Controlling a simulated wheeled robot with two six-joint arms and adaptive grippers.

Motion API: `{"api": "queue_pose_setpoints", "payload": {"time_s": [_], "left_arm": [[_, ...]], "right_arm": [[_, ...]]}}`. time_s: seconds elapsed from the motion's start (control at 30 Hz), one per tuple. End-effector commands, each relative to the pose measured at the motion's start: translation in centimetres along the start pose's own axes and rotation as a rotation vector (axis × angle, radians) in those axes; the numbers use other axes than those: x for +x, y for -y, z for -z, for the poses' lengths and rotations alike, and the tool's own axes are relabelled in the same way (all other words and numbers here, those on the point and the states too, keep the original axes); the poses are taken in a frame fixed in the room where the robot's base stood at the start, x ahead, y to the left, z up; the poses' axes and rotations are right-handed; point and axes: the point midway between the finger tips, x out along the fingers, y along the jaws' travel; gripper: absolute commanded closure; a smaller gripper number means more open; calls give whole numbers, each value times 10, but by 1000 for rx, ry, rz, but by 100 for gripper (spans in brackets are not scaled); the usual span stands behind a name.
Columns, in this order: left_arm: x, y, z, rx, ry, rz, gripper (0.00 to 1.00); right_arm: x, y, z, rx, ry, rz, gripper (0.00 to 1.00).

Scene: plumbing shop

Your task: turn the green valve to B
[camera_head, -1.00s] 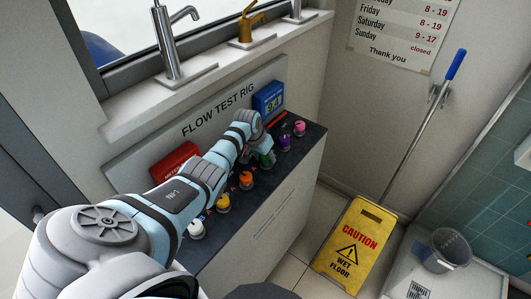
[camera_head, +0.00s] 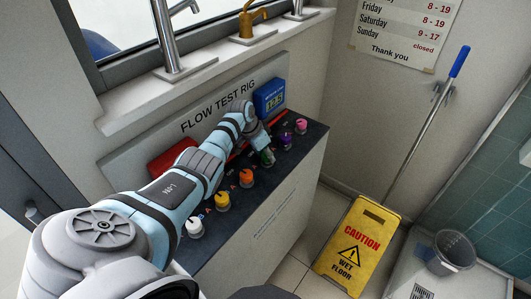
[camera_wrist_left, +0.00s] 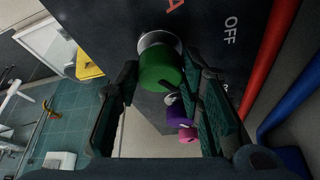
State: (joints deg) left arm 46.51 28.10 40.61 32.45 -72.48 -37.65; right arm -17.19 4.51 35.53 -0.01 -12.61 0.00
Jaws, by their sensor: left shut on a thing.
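The green valve (camera_head: 267,157) is a round knob in the row of coloured knobs on the dark top of the flow test rig. In the left wrist view the green valve (camera_wrist_left: 160,70) sits on a silver base between the two fingers of my left gripper (camera_wrist_left: 158,88). In the head view my left gripper (camera_head: 263,146) reaches down over it, shut on it. The letter A (camera_wrist_left: 174,4) and the word OFF (camera_wrist_left: 231,30) show on the panel by the knob. The B mark cannot be made out. My right gripper is not in view.
White (camera_head: 194,228), yellow (camera_head: 222,201), orange (camera_head: 246,178), purple (camera_head: 285,140) and pink (camera_head: 300,126) knobs stand close on either side along the rig. A blue display (camera_head: 269,97) is on the back panel. A yellow wet-floor sign (camera_head: 357,243) stands right of the rig.

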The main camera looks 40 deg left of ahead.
Motion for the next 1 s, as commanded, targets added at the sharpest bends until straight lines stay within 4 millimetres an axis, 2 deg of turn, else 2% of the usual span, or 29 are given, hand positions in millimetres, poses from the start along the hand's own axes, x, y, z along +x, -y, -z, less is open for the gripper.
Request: {"api": "queue_pose_setpoints", "payload": {"time_s": [0.03,0.07,0.17,0.2,0.47,0.57,0.67,0.9,1.0], "left_arm": [[0,0,0,1,1,0,94],[0,0,0,1,1,0,64],[0,0,0,0,1,0,48],[0,0,0,0,1,0,46],[0,0,0,-1,0,0,46],[-6,1,0,-1,-1,2,46],[-22,2,0,1,-3,3,46],[-88,1,0,2,-1,4,46],[-108,1,0,0,0,3,46]], "right_arm": [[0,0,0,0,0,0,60],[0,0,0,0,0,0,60],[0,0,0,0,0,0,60],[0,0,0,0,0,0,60],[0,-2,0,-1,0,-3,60],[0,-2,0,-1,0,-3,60],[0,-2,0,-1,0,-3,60],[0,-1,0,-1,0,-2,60],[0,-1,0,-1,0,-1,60]]}}
